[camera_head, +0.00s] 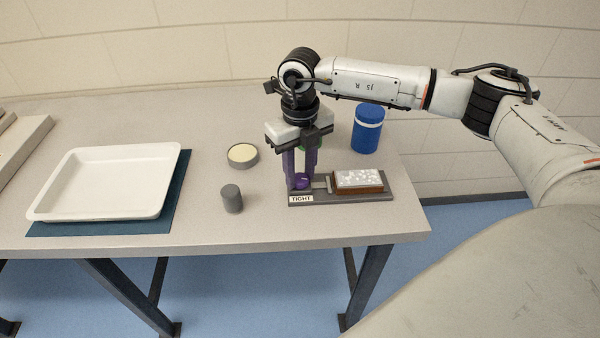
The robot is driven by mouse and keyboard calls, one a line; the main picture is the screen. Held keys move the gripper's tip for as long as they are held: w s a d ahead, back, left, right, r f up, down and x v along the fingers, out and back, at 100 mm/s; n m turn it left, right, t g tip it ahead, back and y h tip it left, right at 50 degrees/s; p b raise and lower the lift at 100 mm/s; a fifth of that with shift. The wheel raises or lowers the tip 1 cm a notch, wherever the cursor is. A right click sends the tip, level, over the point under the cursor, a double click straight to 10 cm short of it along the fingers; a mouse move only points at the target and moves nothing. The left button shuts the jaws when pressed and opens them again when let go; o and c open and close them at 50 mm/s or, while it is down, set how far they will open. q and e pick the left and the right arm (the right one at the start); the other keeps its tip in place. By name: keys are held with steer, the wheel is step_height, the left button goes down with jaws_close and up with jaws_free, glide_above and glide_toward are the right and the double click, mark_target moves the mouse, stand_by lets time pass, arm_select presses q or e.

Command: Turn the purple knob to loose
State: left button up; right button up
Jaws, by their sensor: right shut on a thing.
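The purple knob (301,181) sits at the left end of a grey press base (322,199), just behind a white label reading "TIGHT" (301,199). My right gripper (301,178) points straight down, with its fingers around the knob and shut on it. The fingers partly hide the knob, so its turn angle is hard to tell. A reddish-brown block with a whitish speckled top (358,180) lies on the right part of the base. My left gripper is not in view.
A blue canister (367,132) stands behind the press. A round tin with a cream top (242,156) and a small grey cylinder (232,199) stand to its left. A white tray (105,213) lies on a dark blue mat (100,229) at left. A green thing behind my gripper is mostly hidden.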

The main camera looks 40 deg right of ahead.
steer(key=n+b, duration=0.1)
steer(key=n, duration=0.4)
steer(key=shift+n, duration=0.3)
steer(key=n+b, duration=0.1)
steer(key=n, duration=0.2)
steer(key=shift+n, duration=0.3)
steer(key=shift+n+b, duration=0.5)
steer(key=shift+n, duration=0.4)
steer(key=n+b, duration=0.1)
steer(key=n, duration=0.2)
steer(key=shift+n, duration=0.3)
steer(key=n, duration=0.2)
steer(key=shift+n, duration=0.4)
steer(key=n+b, duration=0.1)
steer(key=n, duration=0.1)
steer(key=shift+n, duration=0.3)
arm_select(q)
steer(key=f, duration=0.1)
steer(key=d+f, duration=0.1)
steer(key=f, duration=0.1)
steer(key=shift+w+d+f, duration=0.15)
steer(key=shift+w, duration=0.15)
arm_select(e)
steer(key=shift+n, duration=0.6)
